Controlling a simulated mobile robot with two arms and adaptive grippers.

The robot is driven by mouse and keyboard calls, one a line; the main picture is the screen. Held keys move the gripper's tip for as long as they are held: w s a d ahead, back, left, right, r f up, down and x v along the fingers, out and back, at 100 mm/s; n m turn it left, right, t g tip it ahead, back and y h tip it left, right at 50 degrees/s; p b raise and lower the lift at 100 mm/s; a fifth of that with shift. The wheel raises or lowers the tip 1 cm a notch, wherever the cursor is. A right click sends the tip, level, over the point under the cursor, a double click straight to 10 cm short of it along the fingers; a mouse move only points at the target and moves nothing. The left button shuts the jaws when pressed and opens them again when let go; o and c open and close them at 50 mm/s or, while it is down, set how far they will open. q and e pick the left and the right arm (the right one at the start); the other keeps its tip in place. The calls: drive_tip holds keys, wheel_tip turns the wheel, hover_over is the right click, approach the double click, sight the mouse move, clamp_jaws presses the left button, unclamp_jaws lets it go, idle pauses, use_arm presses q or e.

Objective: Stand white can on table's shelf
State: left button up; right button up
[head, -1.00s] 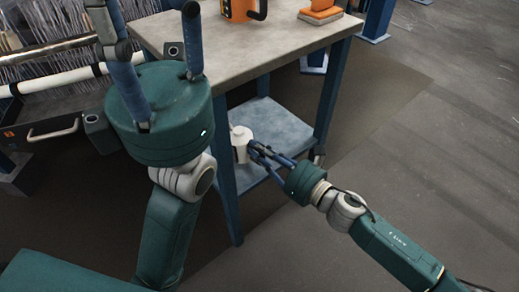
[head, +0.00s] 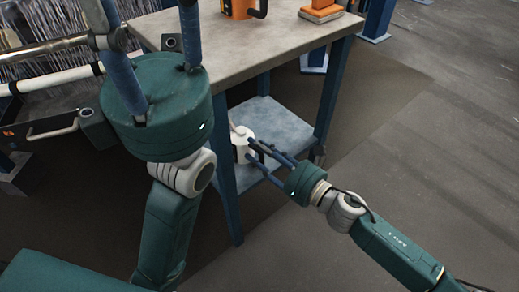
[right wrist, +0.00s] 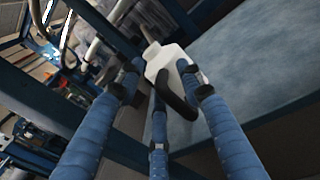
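The white can (head: 241,141) has a narrow neck and stands about upright on the blue lower shelf (head: 278,122) of the table, near its left front leg. My right gripper (head: 258,150) is at the shelf's front edge with its blue fingers spread beside the can. In the right wrist view the can (right wrist: 165,58) shows beyond and between the fingertips, with a black handle (right wrist: 176,97) towards me. Whether a fingertip still touches it I cannot tell. My left gripper (head: 152,60) is raised in the foreground, its fingers apart and empty.
The grey tabletop (head: 220,50) above the shelf carries an orange container (head: 238,9) and an orange block (head: 321,8). Blue table legs (head: 226,195) stand near the can. The shelf's right part is bare. Open floor lies to the right.

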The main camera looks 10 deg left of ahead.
drive_tip(key=v, duration=1.2)
